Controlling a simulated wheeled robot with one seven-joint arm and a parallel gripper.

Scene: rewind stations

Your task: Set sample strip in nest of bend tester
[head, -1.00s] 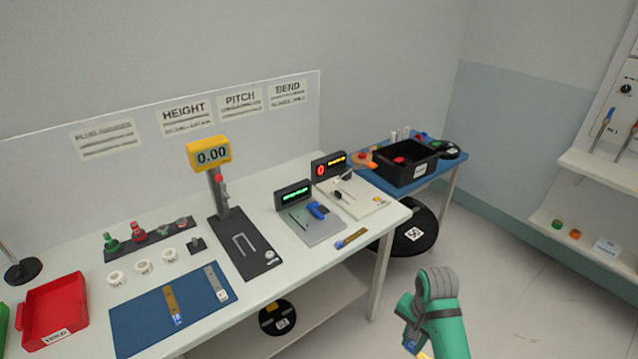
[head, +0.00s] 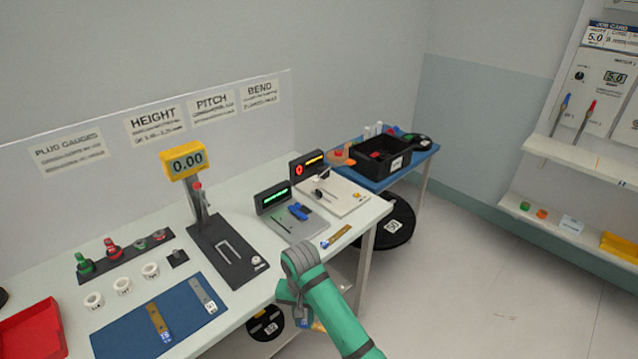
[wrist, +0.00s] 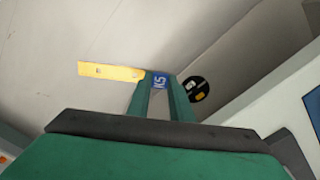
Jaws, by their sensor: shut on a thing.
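My gripper (wrist: 163,92) is shut on a sample strip (wrist: 112,71). The strip is yellow with a blue label at the gripped end and sticks out to the left in the wrist view. In the head view my gripper is low in front of the bench, and my green arm mostly hides it and the strip. The bend tester (head: 349,198), with a pale base and a dark display box, stands at the right end of the bench, beyond and above the gripper. Its nest is too small to make out clearly.
A pitch device (head: 304,222) with a green display stands left of the tester. Another strip (head: 338,235) lies near the bench's front edge. A blue mat (head: 120,340) holds more strips. A black bin (head: 368,160) stands on the blue table. Floor to the right is clear.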

